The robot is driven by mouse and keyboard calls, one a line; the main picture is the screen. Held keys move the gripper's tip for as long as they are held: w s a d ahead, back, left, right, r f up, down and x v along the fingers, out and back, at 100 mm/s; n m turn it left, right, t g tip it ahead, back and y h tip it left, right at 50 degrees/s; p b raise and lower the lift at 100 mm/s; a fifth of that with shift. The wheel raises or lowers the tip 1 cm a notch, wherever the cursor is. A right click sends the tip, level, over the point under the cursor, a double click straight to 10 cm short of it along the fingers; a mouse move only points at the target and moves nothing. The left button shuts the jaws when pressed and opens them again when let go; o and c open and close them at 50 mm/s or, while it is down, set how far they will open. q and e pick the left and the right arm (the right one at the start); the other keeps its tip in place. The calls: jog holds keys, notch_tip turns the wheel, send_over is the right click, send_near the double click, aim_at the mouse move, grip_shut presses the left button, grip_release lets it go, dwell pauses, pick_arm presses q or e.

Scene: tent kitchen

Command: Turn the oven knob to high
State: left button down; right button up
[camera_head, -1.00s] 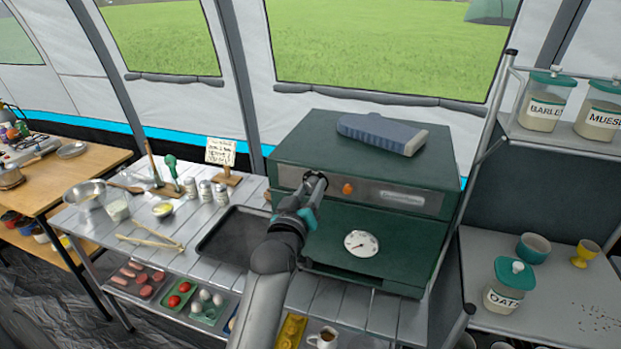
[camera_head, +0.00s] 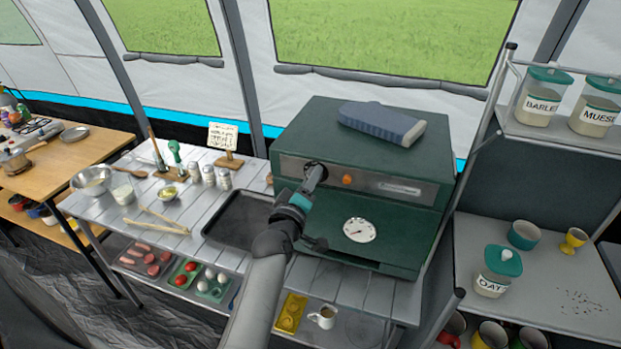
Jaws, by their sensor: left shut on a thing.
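The oven (camera_head: 390,228) is a dark green box on the slatted table, with a grey control strip along its upper front and a round white dial on its door. The oven knob (camera_head: 313,168) is a dark round knob at the left part of the strip, largely hidden by my gripper. My left gripper (camera_head: 316,174) reaches up to the strip and is shut on the knob. The knob's pointer and markings cannot be made out. An orange light (camera_head: 347,180) sits just right of the knob. My right gripper is not in view.
A dark tray (camera_head: 238,220) lies left of the oven, under my arm. A shelf rack (camera_head: 540,245) with jars and cups stands close on the right. Bowls, shakers and utensils occupy the table's left part.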

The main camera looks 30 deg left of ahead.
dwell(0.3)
pick_arm(q)
jog(key=shift+c, duration=2)
grip_release()
jog(key=v, duration=1.5)
jog(key=shift+s, duration=0.2)
jog(key=shift+b, duration=0.3)
